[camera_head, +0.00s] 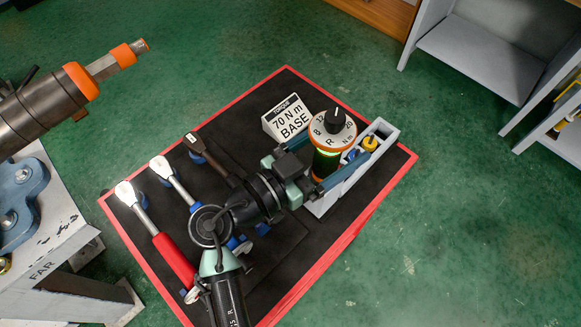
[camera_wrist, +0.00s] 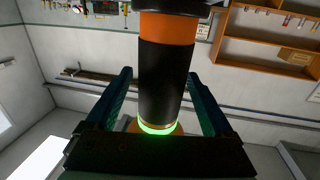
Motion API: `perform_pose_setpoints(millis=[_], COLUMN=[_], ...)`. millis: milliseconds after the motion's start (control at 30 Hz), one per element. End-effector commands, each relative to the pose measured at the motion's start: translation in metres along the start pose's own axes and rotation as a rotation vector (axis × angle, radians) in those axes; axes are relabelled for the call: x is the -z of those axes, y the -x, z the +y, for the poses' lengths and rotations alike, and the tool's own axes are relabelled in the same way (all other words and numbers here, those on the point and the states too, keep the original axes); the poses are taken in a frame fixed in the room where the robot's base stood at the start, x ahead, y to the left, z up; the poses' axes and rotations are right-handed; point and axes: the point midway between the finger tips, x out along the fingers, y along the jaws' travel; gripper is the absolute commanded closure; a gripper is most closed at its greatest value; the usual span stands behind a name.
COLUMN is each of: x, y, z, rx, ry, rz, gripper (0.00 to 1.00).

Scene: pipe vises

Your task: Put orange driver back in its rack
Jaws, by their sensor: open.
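The orange driver (camera_head: 328,160) stands upright in the head view, with orange bands, a black body and a numbered white dial with a black knob on top. It also shows in the wrist view (camera_wrist: 165,70), where a green ring glows at its end. My gripper (camera_head: 343,152) is open around the driver, one finger on each side; in the wrist view (camera_wrist: 159,78) gaps show between the driver and both fingers. The pale grey rack (camera_head: 383,128) lies beside and partly behind it. The driver's lower end is hidden, so I cannot tell whether it is seated in the rack.
A small yellow-topped driver (camera_head: 370,143) sits in the rack. A "70 N m BASE" sign (camera_head: 290,117) stands behind. Several wrenches, one red-handled (camera_head: 174,259), lie on the black red-edged mat (camera_head: 272,90). A grey bench (camera_head: 62,240) and a thick orange-banded shaft (camera_head: 45,110) are at left.

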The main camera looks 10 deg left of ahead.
Motion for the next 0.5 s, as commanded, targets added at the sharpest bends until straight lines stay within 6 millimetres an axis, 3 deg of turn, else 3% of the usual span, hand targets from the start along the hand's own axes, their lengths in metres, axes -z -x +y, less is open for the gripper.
perform_pose_setpoints(millis=[500], x=[-0.002], y=[0.103], z=[0.0], rx=[0.004], ry=[-0.002], rz=[-0.001], gripper=[0.14])
